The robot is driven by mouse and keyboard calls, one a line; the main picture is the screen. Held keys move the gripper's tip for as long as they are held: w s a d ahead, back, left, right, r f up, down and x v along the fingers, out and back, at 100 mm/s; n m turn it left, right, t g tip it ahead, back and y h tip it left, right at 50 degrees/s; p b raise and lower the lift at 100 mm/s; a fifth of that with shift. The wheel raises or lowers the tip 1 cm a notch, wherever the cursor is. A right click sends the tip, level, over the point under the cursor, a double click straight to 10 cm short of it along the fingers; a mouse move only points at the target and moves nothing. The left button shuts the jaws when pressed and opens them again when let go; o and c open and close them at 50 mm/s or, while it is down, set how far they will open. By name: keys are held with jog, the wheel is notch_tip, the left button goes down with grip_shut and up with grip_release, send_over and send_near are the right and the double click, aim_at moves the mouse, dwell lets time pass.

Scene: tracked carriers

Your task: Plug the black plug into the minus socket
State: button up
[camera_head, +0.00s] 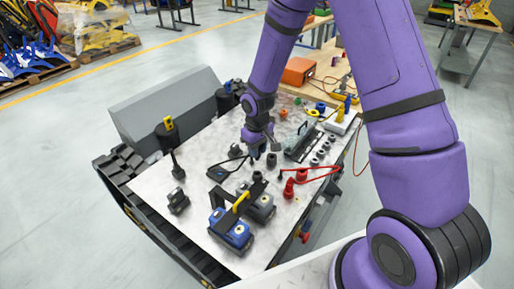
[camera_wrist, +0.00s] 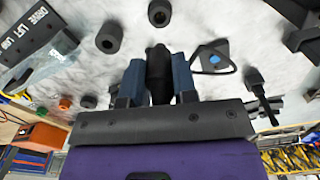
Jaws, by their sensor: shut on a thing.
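The black plug (camera_wrist: 158,76) is held upright between the two blue fingers of my gripper (camera_wrist: 158,84) in the wrist view. In the head view my gripper (camera_head: 257,150) hangs above the light worktop, and the plug there is hardly visible. Two black round sockets, one at the top (camera_wrist: 159,12) and one to the left (camera_wrist: 109,37), lie ahead of the plug in the wrist view, apart from it. In the head view black sockets (camera_head: 257,176) stand just below and right of my gripper. I cannot read a minus mark on any of them.
A red socket (camera_head: 302,174) and a red plug with a red lead (camera_head: 288,188) are right of the black sockets. A blue-and-black device with a yellow handle (camera_head: 232,228) stands in front.

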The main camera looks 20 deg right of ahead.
dwell(0.4)
jog(key=shift+f, duration=2.9)
jog(key=shift+f, duration=1.3)
dwell(0.4)
jog(key=o, duration=1)
jog(key=shift+r, duration=0.1)
